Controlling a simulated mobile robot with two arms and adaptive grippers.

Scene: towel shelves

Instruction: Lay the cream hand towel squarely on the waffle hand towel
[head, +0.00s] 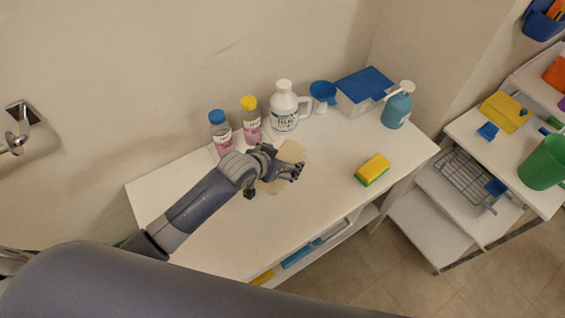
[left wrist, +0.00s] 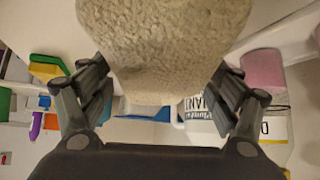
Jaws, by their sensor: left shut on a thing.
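The cream hand towel (head: 291,152) is a small beige piece held above the white tabletop, partly hidden by my gripper in the head view. My left gripper (head: 291,172) is shut on it. In the left wrist view the towel (left wrist: 160,45) shows as a fluffy, rounded, cream shape between the two fingers, filling the upper middle. I cannot make out the waffle hand towel in either view; whether it lies behind the held towel or my arm, I cannot tell. My right gripper is not in view.
On the white table (head: 330,200), two pink bottles, a white jug (head: 285,108), a blue funnel (head: 322,92), a blue-lidded box (head: 362,90) and a teal pump bottle (head: 397,106) line the back. A yellow-green sponge (head: 373,169) lies right. The table's front is clear.

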